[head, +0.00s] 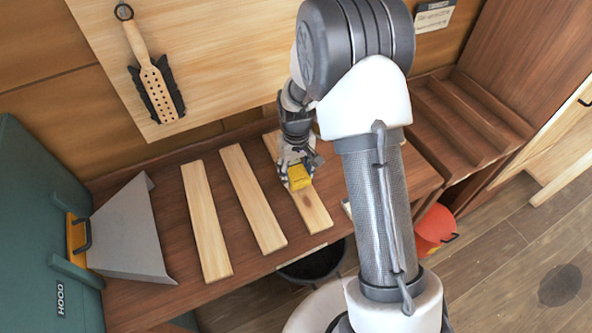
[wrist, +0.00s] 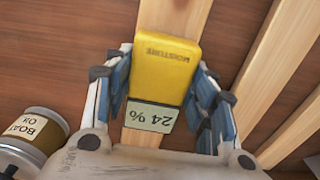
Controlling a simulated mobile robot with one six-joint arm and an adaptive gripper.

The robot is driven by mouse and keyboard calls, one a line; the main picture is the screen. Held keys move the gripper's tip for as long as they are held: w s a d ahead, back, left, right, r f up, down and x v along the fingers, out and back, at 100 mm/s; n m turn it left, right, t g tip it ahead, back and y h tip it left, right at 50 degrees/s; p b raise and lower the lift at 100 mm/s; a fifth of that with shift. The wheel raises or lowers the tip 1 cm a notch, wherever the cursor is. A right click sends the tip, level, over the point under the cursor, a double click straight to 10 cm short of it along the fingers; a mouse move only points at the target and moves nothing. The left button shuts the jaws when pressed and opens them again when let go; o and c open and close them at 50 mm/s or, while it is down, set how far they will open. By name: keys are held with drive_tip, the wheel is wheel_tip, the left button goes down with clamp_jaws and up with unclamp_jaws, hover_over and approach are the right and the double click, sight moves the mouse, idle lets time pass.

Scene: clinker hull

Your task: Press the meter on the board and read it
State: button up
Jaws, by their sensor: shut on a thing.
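The yellow moisture meter (wrist: 168,45) is between the fingers of my gripper (wrist: 163,68), which is shut on it. Its display (wrist: 150,116), upside down in the wrist view, reads "24 %". The meter lies over a pale board (wrist: 177,14) on the brown bench; its far end is toward the board, but I cannot see the contact itself. In the head view the meter (head: 299,177) and my gripper (head: 296,160) are over the middle of the third pale board from the left (head: 312,211).
Two more pale boards (head: 206,220) (head: 253,200) lie to the left. A grey sheet-metal hood (head: 128,232) stands at the bench's left end. A can (wrist: 36,132) is left of my gripper in the wrist view. A brush (head: 157,85) hangs on the back panel.

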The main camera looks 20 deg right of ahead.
sight(296, 172)
wheel_tip(296, 172, up, 8)
drive_tip(key=p, duration=0.5)
drive_tip(key=shift+w+f, duration=0.1)
idle(0.4)
